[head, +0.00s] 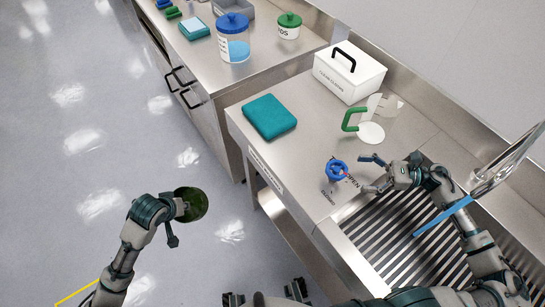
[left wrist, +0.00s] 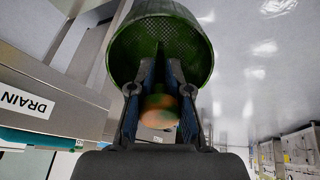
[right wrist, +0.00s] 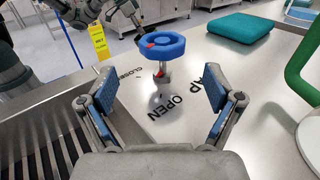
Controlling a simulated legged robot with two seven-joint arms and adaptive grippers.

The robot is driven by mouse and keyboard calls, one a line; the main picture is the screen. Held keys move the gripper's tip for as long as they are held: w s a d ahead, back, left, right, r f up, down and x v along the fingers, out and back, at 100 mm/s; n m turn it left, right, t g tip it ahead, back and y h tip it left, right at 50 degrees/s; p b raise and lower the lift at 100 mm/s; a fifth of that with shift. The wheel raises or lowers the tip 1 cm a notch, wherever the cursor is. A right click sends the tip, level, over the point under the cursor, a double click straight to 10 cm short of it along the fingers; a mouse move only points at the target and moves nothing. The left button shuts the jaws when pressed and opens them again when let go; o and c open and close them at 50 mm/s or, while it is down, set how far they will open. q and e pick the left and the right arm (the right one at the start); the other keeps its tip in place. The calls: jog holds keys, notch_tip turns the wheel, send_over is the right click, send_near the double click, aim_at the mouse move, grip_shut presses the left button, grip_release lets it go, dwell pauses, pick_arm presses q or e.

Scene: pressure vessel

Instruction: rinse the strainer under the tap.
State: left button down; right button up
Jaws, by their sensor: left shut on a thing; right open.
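My left gripper (head: 180,208) is shut on the dark green mesh strainer (head: 194,204), held over the floor to the left of the steel counter. In the left wrist view the strainer (left wrist: 165,45) fills the top, with its mesh showing; the jaws hold it at a rounded orange-green part (left wrist: 158,112). The blue tap handwheel (head: 337,170) stands on the counter by the printed OPEN and CLOSED labels. My right gripper (head: 370,175) is open and empty just right of it. In the right wrist view the handwheel (right wrist: 161,47) is ahead, between and beyond the fingers. A curved metal spout (head: 510,155) stands at the right.
A slatted drain (head: 390,235) lies in front of the spout, below my right arm. A clear jug with green handle (head: 378,118), a white lidded box (head: 349,72) and a folded teal cloth (head: 269,117) stand on the counter. The floor around my left gripper is clear.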

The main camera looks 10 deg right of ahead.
aim_at(337, 170)
jog(key=x, duration=0.5)
jog(key=shift+w+f, duration=0.2)
jog(key=shift+w, duration=0.2)
jog(key=shift+x, duration=1.55)
jog(key=shift+s+d+r, duration=0.15)
jog(key=shift+s, duration=0.05)
jog(key=c, duration=1.1)
